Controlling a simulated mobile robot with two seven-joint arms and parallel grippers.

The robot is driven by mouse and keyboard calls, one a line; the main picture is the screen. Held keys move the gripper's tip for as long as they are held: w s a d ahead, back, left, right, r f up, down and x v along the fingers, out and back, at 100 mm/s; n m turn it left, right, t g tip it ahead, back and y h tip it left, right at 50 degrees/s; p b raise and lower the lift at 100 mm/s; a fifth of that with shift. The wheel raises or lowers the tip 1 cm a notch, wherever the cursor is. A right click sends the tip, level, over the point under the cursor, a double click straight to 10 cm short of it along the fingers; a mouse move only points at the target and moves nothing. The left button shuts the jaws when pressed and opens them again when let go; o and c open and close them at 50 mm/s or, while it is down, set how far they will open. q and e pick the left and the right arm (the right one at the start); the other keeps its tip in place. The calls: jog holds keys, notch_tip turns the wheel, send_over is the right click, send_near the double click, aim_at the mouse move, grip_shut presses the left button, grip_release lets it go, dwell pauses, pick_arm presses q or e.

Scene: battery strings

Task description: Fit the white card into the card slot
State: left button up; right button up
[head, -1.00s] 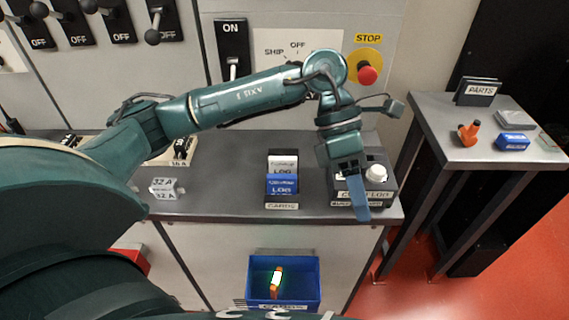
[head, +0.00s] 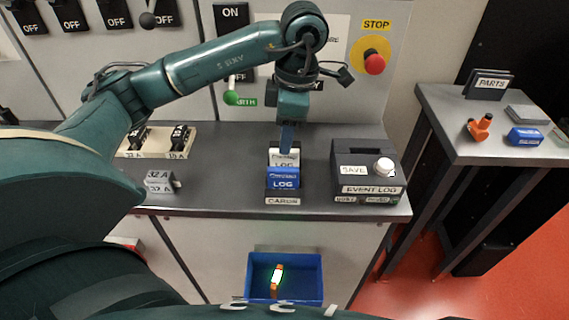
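The white card (head: 284,160), lettered LOG, stands in the card holder (head: 282,201) behind a blue card (head: 284,178). My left gripper (head: 286,146) points down right at the white card's top edge. Its blue fingers overlap in this view, so I cannot tell whether they are open, or shut on the card. The event log box (head: 370,190) stands to the right of the holder. A dark card slot (head: 372,151) shows in its top. My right gripper is not in view.
A white knob (head: 384,167) is on the event log box. A grey 32 A block (head: 158,183) lies left on the bench (head: 225,190). Below is a blue bin (head: 253,290) with an orange-and-white item. A parts table (head: 445,150) stands at the right.

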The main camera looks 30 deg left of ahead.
aim_at(284, 163)
pick_arm(q)
jog(key=shift+a+f, duration=0.15)
jog(key=shift+f, duration=1.2)
jog(key=shift+a+f, duration=0.1)
jog(key=shift+f, duration=1.2)
jog(key=shift+c, duration=0.5)
grip_shut()
